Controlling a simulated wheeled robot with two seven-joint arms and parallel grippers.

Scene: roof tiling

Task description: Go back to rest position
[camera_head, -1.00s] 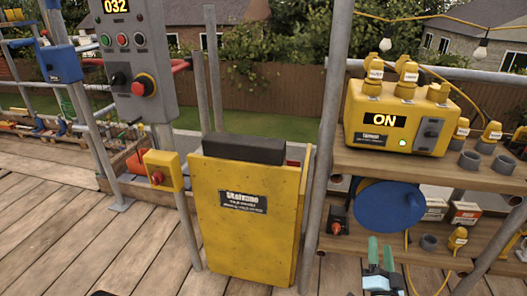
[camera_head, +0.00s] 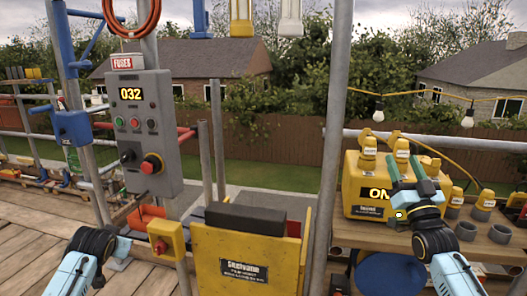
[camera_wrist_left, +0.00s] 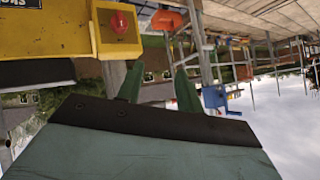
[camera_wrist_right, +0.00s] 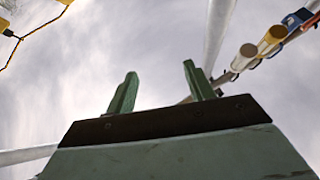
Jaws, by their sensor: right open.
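My right gripper (camera_head: 410,172) is raised in front of the yellow power box (camera_head: 368,187) on the right. Its two green fingers point up and stand apart with nothing between them. In the right wrist view the same fingers (camera_wrist_right: 161,85) are spread against the sky. My left arm comes in at the lower left of the head view, where its fingers do not show clearly. In the left wrist view my left gripper (camera_wrist_left: 158,88) has its two green fingers apart and empty.
A grey control panel (camera_head: 146,178) reading 032 stands on the left, with a yellow red-button box (camera_head: 166,240) below it. A yellow board bin (camera_head: 246,262) is in the middle. Grey poles (camera_head: 336,130) rise nearby. A wooden shelf (camera_head: 495,249) holds the power box at right.

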